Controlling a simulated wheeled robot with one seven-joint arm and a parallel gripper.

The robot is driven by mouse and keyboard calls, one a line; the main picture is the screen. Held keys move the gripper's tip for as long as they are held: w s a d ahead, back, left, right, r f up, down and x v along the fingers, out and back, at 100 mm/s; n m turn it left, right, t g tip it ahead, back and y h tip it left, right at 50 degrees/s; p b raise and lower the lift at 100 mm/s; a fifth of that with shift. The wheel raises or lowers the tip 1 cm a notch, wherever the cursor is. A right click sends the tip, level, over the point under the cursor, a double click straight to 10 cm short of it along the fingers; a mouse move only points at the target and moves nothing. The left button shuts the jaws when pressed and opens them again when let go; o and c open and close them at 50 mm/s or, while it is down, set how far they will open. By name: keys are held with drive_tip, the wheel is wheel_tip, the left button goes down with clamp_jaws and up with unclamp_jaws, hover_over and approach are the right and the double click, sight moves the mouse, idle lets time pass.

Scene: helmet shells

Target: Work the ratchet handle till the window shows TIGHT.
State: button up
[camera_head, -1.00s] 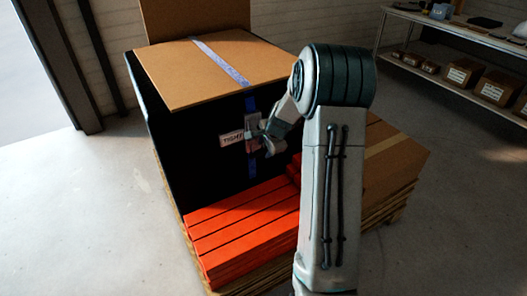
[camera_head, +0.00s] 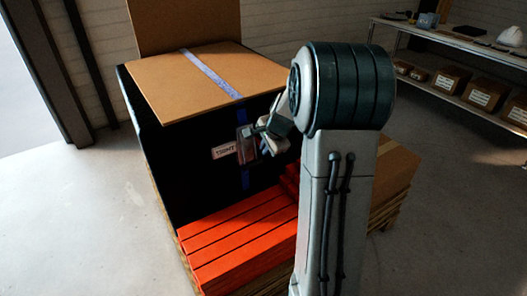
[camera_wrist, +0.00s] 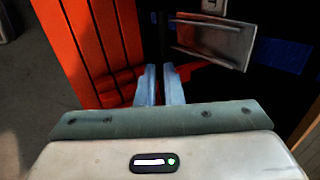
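The ratchet (camera_head: 246,145) sits on a blue strap (camera_head: 245,178) down the front of the black-wrapped load. My gripper (camera_head: 262,133) is close to the ratchet's right side. In the wrist view its pale blue fingers (camera_wrist: 160,85) stand a narrow gap apart, with nothing clearly between them. A small red piece (camera_wrist: 186,71) shows beside the right finger; I cannot tell what it is.
Orange planks (camera_head: 235,235) lie stacked in front of the load, below my gripper. A cardboard sheet (camera_head: 200,85) tops the load. A cardboard box (camera_head: 398,170) stands to the right, partly behind my arm. Shelves (camera_head: 450,60) stand at the back right. Floor at the left is clear.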

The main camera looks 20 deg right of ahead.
drive_tip(key=shift+s+f+b, duration=0.35)
drive_tip(key=shift+f+b, duration=0.1)
drive_tip(key=shift+b, duration=0.3)
clamp_jaws()
drive_tip(key=t+b, duration=0.4)
drive_tip(key=b, duration=0.5)
approach(254, 165)
drive_tip(key=b+x, duration=0.2)
drive_tip(key=x, duration=0.5)
drive_tip(key=shift+r+b, duration=0.1)
drive_tip(key=shift+b, duration=0.25)
